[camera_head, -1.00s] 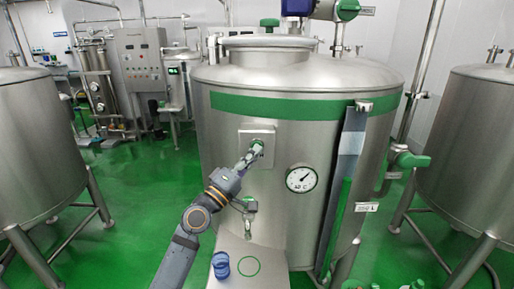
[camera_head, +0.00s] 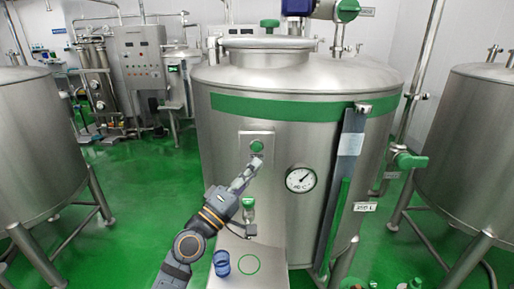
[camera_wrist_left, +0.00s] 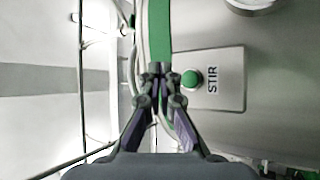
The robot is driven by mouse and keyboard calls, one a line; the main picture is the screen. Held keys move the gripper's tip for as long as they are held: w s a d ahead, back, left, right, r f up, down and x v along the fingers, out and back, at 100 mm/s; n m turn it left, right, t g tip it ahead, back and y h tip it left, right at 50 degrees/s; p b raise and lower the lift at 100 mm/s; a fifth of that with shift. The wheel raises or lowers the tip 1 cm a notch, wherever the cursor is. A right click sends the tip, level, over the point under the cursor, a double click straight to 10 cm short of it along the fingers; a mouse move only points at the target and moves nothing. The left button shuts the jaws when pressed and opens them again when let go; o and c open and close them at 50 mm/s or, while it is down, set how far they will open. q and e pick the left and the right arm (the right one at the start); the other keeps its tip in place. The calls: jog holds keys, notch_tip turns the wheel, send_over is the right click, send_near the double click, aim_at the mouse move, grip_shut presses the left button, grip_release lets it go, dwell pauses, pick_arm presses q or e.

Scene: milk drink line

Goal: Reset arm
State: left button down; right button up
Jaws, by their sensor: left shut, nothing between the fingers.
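My left gripper (camera_head: 254,166) is shut and empty, in front of the big steel tank (camera_head: 290,125), just below the green button (camera_head: 256,146) on a square plate. In the left wrist view my left gripper (camera_wrist_left: 158,76) shows its fingertips together. The green button (camera_wrist_left: 190,79) and its plate with the word STIR (camera_wrist_left: 213,80) are to the right of the tips there. My right gripper is not in view.
A sampling valve (camera_head: 248,208) sits on the tank below my gripper. Under it a shelf (camera_head: 268,276) has a green ring mark, with a blue ringed object (camera_head: 221,263) at its left. A dial gauge (camera_head: 301,178) is to the right. Other tanks stand at both sides.

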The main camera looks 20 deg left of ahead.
pick_arm(q)
jog(key=shift+s, duration=0.1)
jog(key=s+d+f+m+g+y, duration=0.1)
jog(key=s+f+m+g, duration=0.15)
jog(key=f, duration=0.45)
jog(key=s+d+f+m+g, duration=0.2)
jog(key=f+m+g, duration=0.15)
jog(key=f, duration=0.25)
jog(key=s+d+f+m+g+y, duration=0.1)
jog(key=s+f+m+g, duration=0.15)
jog(key=f, duration=0.45)
jog(key=s+a+f+m+g+y, duration=0.1)
jog(key=s+a+f+g+y, duration=0.3)
jog(key=s+a+f, duration=0.3)
jog(key=s+a+f+m+g+y, duration=0.1)
jog(key=s+a+f+g+y, duration=0.35)
jog(key=s+f, duration=0.45)
notch_tip(320, 180, down, 23)
jog(key=s+a+g, duration=0.2)
jog(key=s+a+f, duration=0.1)
jog(key=s+f, duration=1.7)
jog(key=s, duration=0.1)
jog(key=shift+s+a+f+g, duration=0.2)
jog(key=shift+a+f+g, duration=0.15)
jog(key=shift+g, duration=0.05)
